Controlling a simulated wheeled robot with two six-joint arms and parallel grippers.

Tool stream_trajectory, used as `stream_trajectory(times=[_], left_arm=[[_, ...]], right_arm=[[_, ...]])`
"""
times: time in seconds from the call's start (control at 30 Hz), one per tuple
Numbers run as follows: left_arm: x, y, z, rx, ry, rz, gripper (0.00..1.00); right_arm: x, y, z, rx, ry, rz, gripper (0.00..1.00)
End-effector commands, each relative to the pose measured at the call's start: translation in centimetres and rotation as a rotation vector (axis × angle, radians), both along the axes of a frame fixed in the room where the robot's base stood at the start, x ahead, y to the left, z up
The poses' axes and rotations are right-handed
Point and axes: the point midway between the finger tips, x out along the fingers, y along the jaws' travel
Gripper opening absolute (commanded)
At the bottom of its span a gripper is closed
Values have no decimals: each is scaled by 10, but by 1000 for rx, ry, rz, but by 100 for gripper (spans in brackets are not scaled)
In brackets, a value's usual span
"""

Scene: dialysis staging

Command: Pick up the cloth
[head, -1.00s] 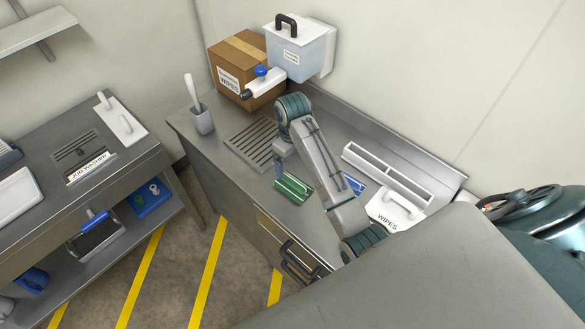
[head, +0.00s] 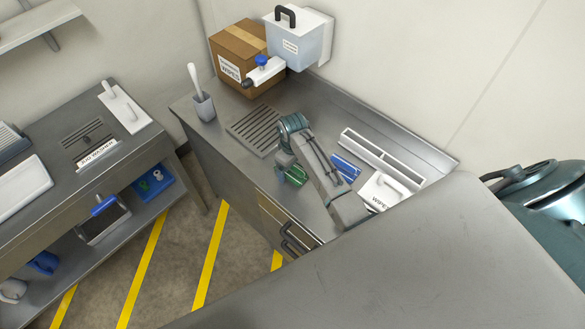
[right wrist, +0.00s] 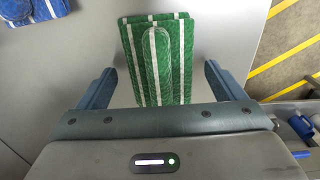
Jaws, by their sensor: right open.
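A folded green cloth with white stripes (head: 294,176) lies on the steel counter (head: 240,174). In the right wrist view the green cloth (right wrist: 158,50) lies flat, its near end between the two fingers. My right gripper (right wrist: 160,88) is open around that end, with a gap on each side. In the head view my right gripper (head: 284,168) is over the cloth and hides part of it. A folded blue cloth with white stripes (head: 345,168) lies to the right, beyond my forearm; it also shows in the right wrist view (right wrist: 32,10). My left gripper is not in view.
A white divided tray (head: 383,158) and a white wipes box (head: 384,191) stand right of my arm. A slotted drain (head: 252,129), a grey cup with a brush (head: 205,107), a cardboard box (head: 240,58) and a clear-sided dispenser (head: 300,42) are farther back.

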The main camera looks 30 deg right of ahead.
Motion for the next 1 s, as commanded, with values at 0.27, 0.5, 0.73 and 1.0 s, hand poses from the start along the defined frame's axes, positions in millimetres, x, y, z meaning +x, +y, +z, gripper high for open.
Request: stream_trajectory(times=[0.27,0.5,0.73,1.0], left_arm=[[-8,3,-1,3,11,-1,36],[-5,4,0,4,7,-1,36],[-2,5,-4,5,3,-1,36],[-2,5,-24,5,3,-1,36]], right_arm=[[0,0,0,0,0,0,52],[0,0,0,0,0,0,40],[1,0,4,1,-2,0,40],[1,0,33,0,-5,1,40]])
